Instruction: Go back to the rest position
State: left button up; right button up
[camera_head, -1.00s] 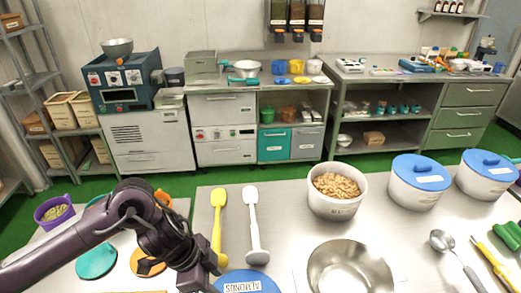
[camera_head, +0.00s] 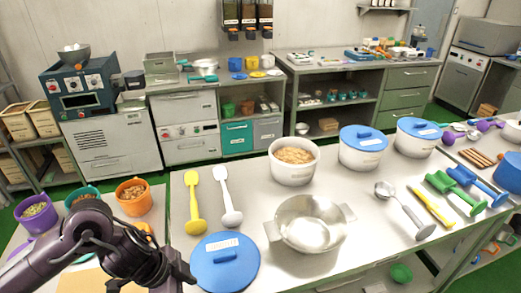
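My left arm comes in from the lower left, and my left gripper (camera_head: 182,274) is at the bottom of the picture, left of the blue lid. Its fingers are small and dark, and I cannot tell whether they are open or shut. The blue lid (camera_head: 225,270) with a label lies flat on the steel table (camera_head: 262,200). A steel pot (camera_head: 310,226) with two handles stands open and looks empty to the right of the lid. A white pot of nuts (camera_head: 293,160) stands open behind it. My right gripper is not in view.
A yellow spatula (camera_head: 193,202) and a white spatula (camera_head: 227,196) lie behind the lid. Two blue-lidded pots (camera_head: 362,146) stand at the back. A ladle (camera_head: 404,208) and green-handled tools lie right. Purple (camera_head: 36,213), teal and orange tubs (camera_head: 132,196) stand left.

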pick_arm(q)
jog(key=w+d+r+n+t+h, duration=0.1)
jog(key=w+d+r+n+t, duration=0.15)
jog(key=d, duration=0.25)
jog(key=w+d+r+n+t, duration=0.1)
jog(key=w+d+r+t, duration=0.1)
jog(key=d+t, duration=0.3)
jog(key=s+a+f+n+g+y, duration=0.6)
jog(key=s+a+n, duration=0.4)
jog(key=a, duration=0.4)
jog(key=s+f+b, duration=0.1)
jog(key=s+f, duration=0.1)
jog(key=f, duration=1.5)
jog(key=s+f+b, duration=0.1)
jog(key=s+f, duration=0.1)
jog(key=f, duration=1.5)
jog(key=s+a+f+g+b, duration=0.1)
jog(key=s+f, duration=0.8)
jog(key=f, duration=0.1)
jog(key=s+a+f+g+b, duration=0.1)
jog(key=s+a+f, duration=0.1)
jog(key=s+f, duration=0.7)
jog(key=shift+s+a+f+m, duration=0.25)
jog(key=shift+s+f+m, duration=0.2)
jog(key=shift+s, duration=0.1)
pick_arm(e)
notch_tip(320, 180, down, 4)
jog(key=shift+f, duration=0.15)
